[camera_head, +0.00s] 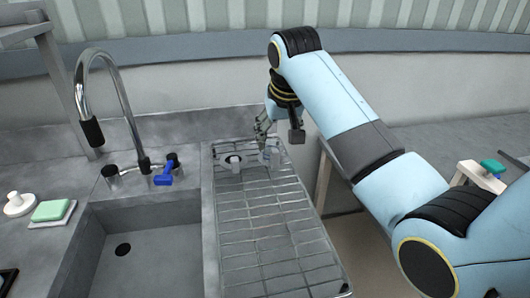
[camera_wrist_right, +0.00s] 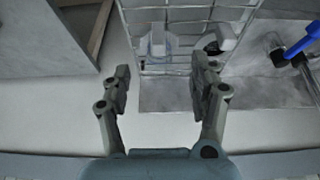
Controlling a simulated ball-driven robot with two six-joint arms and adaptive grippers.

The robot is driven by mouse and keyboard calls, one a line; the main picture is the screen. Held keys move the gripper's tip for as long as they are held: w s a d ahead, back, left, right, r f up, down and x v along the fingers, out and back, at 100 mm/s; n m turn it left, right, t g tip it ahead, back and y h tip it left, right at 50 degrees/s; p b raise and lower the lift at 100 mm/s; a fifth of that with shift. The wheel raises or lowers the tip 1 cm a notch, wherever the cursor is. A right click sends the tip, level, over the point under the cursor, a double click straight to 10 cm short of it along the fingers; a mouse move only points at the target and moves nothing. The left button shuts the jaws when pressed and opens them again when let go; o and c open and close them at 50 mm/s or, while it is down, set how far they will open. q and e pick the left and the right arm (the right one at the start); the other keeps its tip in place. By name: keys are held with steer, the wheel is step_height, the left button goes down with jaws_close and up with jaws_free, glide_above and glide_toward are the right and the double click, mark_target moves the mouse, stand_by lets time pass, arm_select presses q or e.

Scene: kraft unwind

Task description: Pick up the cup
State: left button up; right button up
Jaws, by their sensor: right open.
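A pale, see-through cup (camera_wrist_right: 158,44) is on the wire drying rack (camera_wrist_right: 190,12), just beyond my fingertips in the right wrist view. It also shows in the head view (camera_head: 271,156), near the rack's back right corner and partly hidden by my gripper. My right gripper (camera_head: 263,133) is open, above the back end of the rack. In the right wrist view its fingers (camera_wrist_right: 160,72) are spread, with nothing between them, and the cup lies ahead of the gap. I cannot tell whether a finger touches the cup. My left gripper is not in view.
A second small pale item with a dark opening (camera_head: 233,160) is on the rack left of the cup, close by. The sink (camera_head: 150,255) and tall faucet (camera_head: 128,105) are to the left. A wall (camera_head: 400,85) runs behind. The rack's front is clear.

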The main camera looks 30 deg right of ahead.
mark_target(276, 152)
steer(key=x, duration=0.4)
steer(key=shift+f, duration=0.25)
steer(key=shift+w+f, duration=0.15)
steer(key=shift+f, duration=0.15)
steer(key=x, duration=0.4)
steer(key=shift+d+f+p, duration=0.15)
steer(key=shift+f+p, duration=0.25)
steer(key=shift+c, duration=1.6)
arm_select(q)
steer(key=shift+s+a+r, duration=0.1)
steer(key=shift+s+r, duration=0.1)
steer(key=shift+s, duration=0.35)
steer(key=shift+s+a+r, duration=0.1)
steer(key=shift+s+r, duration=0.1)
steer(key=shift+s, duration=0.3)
arm_select(e)
jaws_close()
